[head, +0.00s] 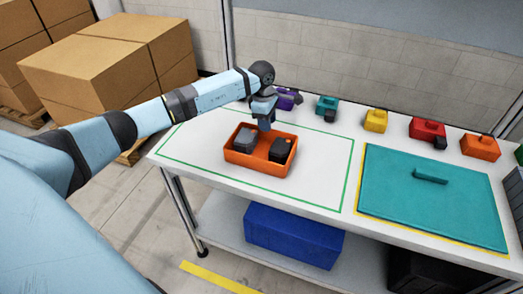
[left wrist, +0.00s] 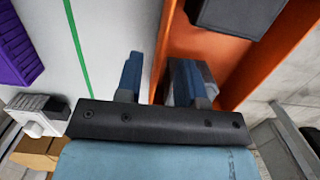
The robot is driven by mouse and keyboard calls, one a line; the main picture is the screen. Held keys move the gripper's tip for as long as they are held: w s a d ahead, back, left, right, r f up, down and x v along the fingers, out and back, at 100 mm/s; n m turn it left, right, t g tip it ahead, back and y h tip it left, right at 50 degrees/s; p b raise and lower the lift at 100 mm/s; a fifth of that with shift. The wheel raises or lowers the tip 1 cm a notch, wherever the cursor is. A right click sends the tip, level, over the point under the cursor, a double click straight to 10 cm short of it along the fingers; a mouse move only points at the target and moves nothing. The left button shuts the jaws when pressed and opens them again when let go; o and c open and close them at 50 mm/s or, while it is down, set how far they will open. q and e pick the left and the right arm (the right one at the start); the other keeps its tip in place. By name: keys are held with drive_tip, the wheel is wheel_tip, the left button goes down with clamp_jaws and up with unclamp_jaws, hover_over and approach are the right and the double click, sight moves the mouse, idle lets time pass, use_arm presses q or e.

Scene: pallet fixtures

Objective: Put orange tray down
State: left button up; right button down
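The orange tray (head: 252,164) sits on the white table inside the green outline, looking level and resting on the top. It holds a dark grey block (head: 244,139) and a black block (head: 282,149). My left gripper (head: 265,125) is at the tray's far wall. In the left wrist view its two blue fingers (left wrist: 160,78) stand apart on either side of the orange tray (left wrist: 272,48) wall, one outside over the table and one inside. A gap shows between the outer finger and the wall. My right gripper is out of view.
A teal lidded panel (head: 420,195) lies inside a yellow outline to the right. Purple (head: 287,98), teal (head: 327,106), yellow (head: 376,120), red (head: 427,129) and orange (head: 480,147) items line the back edge. A blue bin (head: 293,234) stands on the lower shelf. Green-outlined area right of the tray is clear.

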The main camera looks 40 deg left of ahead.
sight(269, 140)
use_arm(q)
drive_tip(key=f, duration=0.3)
drive_tip(key=d+f, duration=0.1)
drive_tip(key=shift+w+f+p, duration=0.1)
drive_tip(key=shift+f+p, duration=0.2)
drive_tip(key=shift+f, duration=0.1)
clamp_jaws()
drive_tip(key=shift+a+r, duration=0.1)
drive_tip(key=shift+r, duration=0.1)
